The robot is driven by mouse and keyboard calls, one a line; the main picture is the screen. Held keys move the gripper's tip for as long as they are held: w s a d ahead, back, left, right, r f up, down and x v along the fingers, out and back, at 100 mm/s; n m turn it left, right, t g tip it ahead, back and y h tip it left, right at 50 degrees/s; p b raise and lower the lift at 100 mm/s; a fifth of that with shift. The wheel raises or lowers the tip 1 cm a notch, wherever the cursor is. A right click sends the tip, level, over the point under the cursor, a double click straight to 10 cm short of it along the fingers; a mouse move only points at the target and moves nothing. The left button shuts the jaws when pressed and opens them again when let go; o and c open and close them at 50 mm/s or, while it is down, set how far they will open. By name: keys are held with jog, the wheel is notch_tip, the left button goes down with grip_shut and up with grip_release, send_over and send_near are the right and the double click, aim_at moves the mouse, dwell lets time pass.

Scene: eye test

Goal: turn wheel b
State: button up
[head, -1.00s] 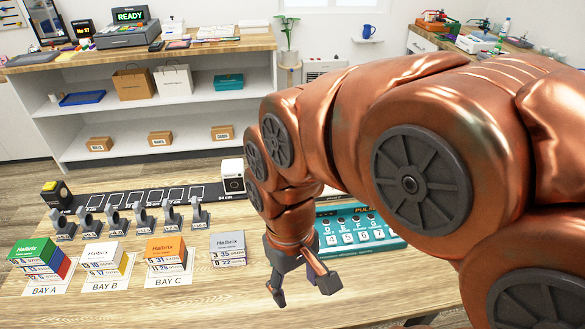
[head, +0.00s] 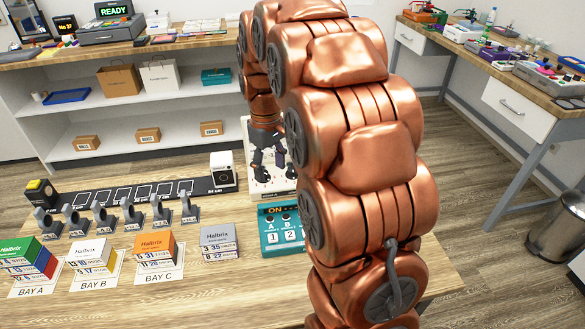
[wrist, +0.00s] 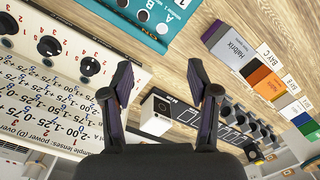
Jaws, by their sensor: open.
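A white upright panel (head: 270,189) stands behind the teal box, partly hidden by my arm and gripper. In the wrist view the panel (wrist: 35,95) is at the left, with black round knobs such as the middle knob (wrist: 48,46) and the right knob (wrist: 90,67), above printed lens-power numbers. I cannot tell which one is wheel b. The teal box (head: 268,247) has an "ON" display and keys marked A and B; it also shows at the top of the wrist view (wrist: 172,14). My gripper (head: 269,171) is open and empty in front of the panel; in the wrist view its fingers (wrist: 161,75) grip no knob.
A black strip (head: 110,198) with a white cube (head: 223,170) lies left of the panel. Grey stands (head: 104,219) and Halbrix boxes (head: 155,247) stand before it. Shelves are behind. Bare wood shows at the table front (head: 230,290).

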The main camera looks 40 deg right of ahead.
jog(key=w+d+f, duration=0.4)
jog(key=w+d, duration=0.3)
jog(key=d, duration=0.1)
jog(key=n+b, duration=0.1)
send_over(292, 169)
notch_tip(292, 169, down, 4)
jog(key=shift+r+t, duration=0.2)
jog(key=shift+t, duration=0.1)
jog(key=shift+d+f+p, duration=0.1)
jog(key=shift+f+p, duration=0.75)
jog(key=shift+f, duration=3.05)
grip_shut()
jog(key=shift+b, duration=0.35)
jog(key=m+b, duration=0.2)
jog(key=m, duration=0.1)
jog(key=shift+f+b, duration=0.15)
jog(key=shift+b, duration=0.15)
jog(key=shift+m+b, duration=1.15)
jog(key=shift+m, duration=1.35)
